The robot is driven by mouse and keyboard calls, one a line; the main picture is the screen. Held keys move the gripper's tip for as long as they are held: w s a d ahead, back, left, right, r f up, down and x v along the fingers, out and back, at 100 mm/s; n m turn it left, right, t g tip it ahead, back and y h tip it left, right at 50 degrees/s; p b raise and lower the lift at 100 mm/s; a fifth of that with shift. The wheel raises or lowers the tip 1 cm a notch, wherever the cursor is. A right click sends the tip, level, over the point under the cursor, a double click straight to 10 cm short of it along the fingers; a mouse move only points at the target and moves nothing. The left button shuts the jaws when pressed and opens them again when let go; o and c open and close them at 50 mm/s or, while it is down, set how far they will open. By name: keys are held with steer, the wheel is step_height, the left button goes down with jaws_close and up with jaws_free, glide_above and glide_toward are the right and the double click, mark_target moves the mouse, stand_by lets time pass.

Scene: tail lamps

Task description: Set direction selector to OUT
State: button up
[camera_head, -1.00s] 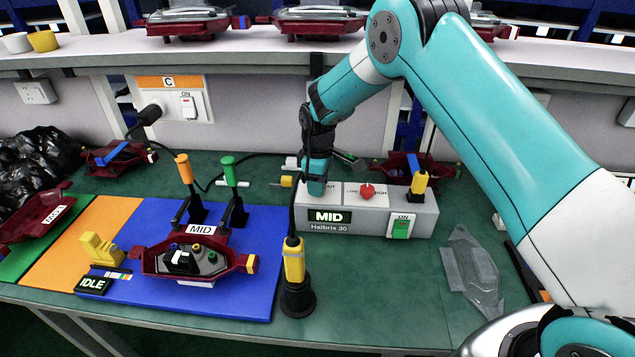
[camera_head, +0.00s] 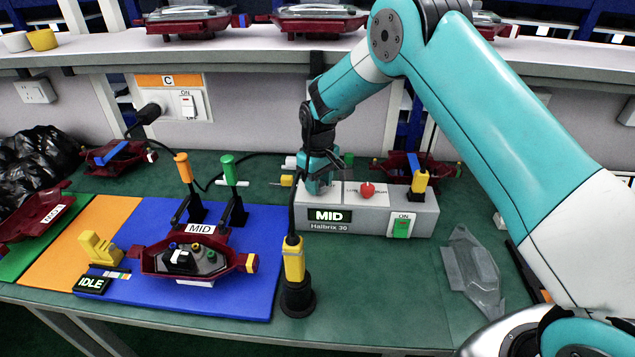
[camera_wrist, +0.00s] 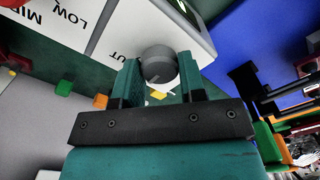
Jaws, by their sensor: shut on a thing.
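In the wrist view my gripper (camera_wrist: 159,68) is shut on a round grey knob (camera_wrist: 158,62), one finger on each side. A white label panel (camera_wrist: 122,38) beside the knob shows the letters "UT", the rest cut off or hidden. In the head view the knob is hidden by my gripper.
A red knob (camera_head: 367,190) and a green ON switch (camera_head: 402,227) are on the same box. A yellow-and-black tool (camera_head: 293,262) stands upright at its front left. A red lamp housing (camera_head: 197,262) lies on the blue mat (camera_head: 262,222). A clear cover (camera_head: 473,275) lies right.

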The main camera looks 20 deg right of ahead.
steer(key=m, duration=0.6)
steer(key=shift+w+r, duration=0.1)
steer(key=shift+w, duration=0.05)
steer(key=shift+m, duration=0.3)
steer(key=o, duration=0.9)
step_height(320, 180, up, 17)
steer(key=shift+r+b, duration=0.2)
steer(key=shift+b, duration=0.8)
